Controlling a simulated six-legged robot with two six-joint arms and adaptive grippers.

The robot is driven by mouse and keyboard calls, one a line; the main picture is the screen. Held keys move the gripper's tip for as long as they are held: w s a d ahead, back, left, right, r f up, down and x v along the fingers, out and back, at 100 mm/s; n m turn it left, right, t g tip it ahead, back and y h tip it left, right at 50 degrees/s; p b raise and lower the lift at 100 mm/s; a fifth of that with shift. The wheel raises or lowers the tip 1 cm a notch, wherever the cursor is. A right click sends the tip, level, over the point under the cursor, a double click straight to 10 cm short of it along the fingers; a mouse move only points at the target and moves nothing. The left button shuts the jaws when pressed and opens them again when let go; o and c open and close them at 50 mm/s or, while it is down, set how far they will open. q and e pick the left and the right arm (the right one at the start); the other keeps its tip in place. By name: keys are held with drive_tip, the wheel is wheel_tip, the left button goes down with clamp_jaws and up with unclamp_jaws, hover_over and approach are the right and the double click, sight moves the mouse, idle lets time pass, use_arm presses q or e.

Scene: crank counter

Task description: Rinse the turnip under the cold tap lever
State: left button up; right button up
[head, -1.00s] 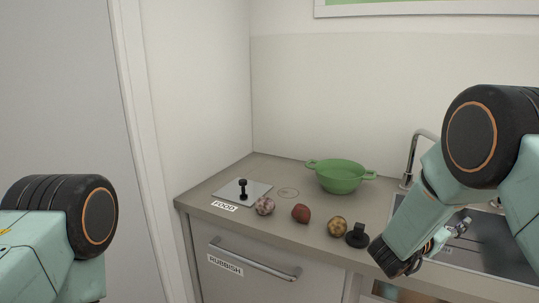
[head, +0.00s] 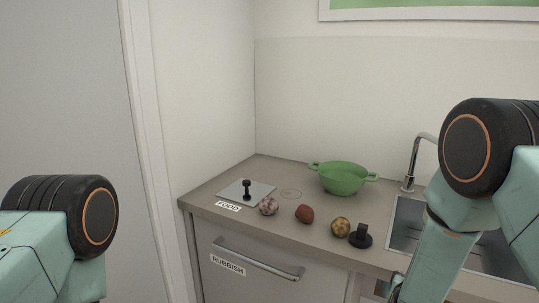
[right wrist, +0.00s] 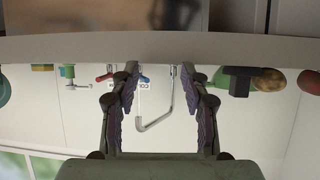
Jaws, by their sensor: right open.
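Three round vegetables sit in a row on the counter in the head view. The pale pink mottled one (head: 268,206) looks most like the turnip, but I cannot be sure. A dark red one (head: 304,214) and a yellow-brown speckled one (head: 340,227) lie to its right. The curved tap (head: 411,165) rises behind the sink; its spout also shows in the upside-down right wrist view (right wrist: 155,123). That view also shows a blue lever (right wrist: 142,77) beside a small, partly legible label and a red lever (right wrist: 104,78). My right gripper (right wrist: 165,90) is open and empty, in front of the counter edge. My left gripper is out of view.
A green colander (head: 342,178) stands at the back. A black knobbed object (head: 361,237) stands right of the vegetables, near the sink (head: 402,220). A plate with a black knob (head: 246,191) lies by the FOOD label. The RUBBISH drawer handle (head: 262,264) juts out below.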

drive_tip(key=s+a+f+n+g+y, duration=0.2)
drive_tip(key=s+a+f+g, duration=0.1)
drive_tip(key=s+f, duration=0.5)
drive_tip(key=s+a+f+n+g+y, duration=0.25)
drive_tip(key=s+a+f, duration=0.2)
drive_tip(key=s, duration=0.45)
drive_tip(key=s+a+f+n+g+y+b, duration=0.1)
drive_tip(key=s+f+g, duration=0.15)
drive_tip(key=s, duration=0.75)
drive_tip(key=s+a+f+n+g+y+b, duration=0.1)
drive_tip(key=s+a+f+g+y, duration=0.15)
drive_tip(key=s, duration=0.85)
drive_tip(key=shift+h, duration=0.5)
drive_tip(key=f+b, duration=0.5)
drive_tip(key=shift+w+d+f, duration=0.1)
drive_tip(key=shift+d+f, duration=0.1)
drive_tip(key=shift+d, duration=0.15)
